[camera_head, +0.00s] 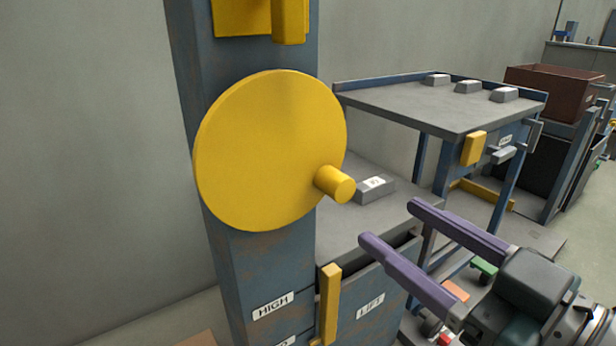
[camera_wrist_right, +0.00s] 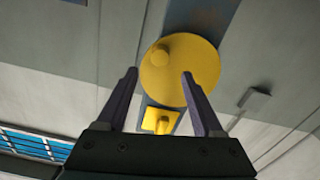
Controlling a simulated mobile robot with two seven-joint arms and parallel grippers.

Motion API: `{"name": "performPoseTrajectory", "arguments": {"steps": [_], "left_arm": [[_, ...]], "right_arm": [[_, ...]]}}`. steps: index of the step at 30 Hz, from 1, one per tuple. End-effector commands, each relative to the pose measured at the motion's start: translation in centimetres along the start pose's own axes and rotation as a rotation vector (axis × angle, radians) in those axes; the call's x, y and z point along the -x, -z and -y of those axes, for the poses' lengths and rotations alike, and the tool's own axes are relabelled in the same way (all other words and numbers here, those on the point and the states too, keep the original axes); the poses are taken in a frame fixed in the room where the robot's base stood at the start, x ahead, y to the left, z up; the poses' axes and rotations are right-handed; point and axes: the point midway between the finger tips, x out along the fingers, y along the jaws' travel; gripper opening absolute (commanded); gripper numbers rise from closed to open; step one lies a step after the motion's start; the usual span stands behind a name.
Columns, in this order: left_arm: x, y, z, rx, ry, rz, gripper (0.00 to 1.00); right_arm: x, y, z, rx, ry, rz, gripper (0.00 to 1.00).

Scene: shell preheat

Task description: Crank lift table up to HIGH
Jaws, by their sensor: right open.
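A yellow crank wheel (camera_head: 265,150) is mounted on a blue, worn post (camera_head: 265,270). Its yellow knob (camera_head: 336,184) sticks out at the wheel's lower right. The lift table's grey top (camera_head: 345,215) lies beside the post, with a grey block bearing a white label (camera_head: 375,190) on it. A HIGH label (camera_head: 273,305) is on the post, next to a yellow pointer bar (camera_head: 331,300). A LIFT label (camera_head: 370,305) is on the table's front. My right gripper (camera_head: 388,222) is open and empty, right of and below the knob, apart from it. The right wrist view shows the wheel (camera_wrist_right: 190,80) and knob (camera_wrist_right: 161,53) beyond the fingers. My left gripper is not in view.
A second table (camera_head: 420,105) with several grey blocks stands behind, with a yellow block (camera_head: 474,149) on its side. A brown bin (camera_head: 555,90) stands farther right. A yellow part (camera_head: 255,15) sits on the post above the wheel. The space between gripper and knob looks clear.

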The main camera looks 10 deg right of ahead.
Motion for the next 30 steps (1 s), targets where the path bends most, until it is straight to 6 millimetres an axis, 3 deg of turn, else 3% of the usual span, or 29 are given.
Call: {"name": "performPoseTrajectory", "arguments": {"steps": [15,21,29,30], "left_arm": [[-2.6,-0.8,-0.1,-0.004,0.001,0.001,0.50],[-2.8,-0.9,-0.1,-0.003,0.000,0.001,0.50],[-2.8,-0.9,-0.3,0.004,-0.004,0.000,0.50],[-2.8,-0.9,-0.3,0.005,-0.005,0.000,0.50]], "right_arm": [[-8.2,-0.1,0.0,-0.002,0.000,-0.003,0.69],[-9.4,0.0,0.1,-0.003,0.001,-0.001,0.69],[-9.5,0.1,0.1,-0.004,0.001,-0.001,0.69],[-9.5,0.1,0.1,-0.004,0.001,-0.001,0.64]]}}
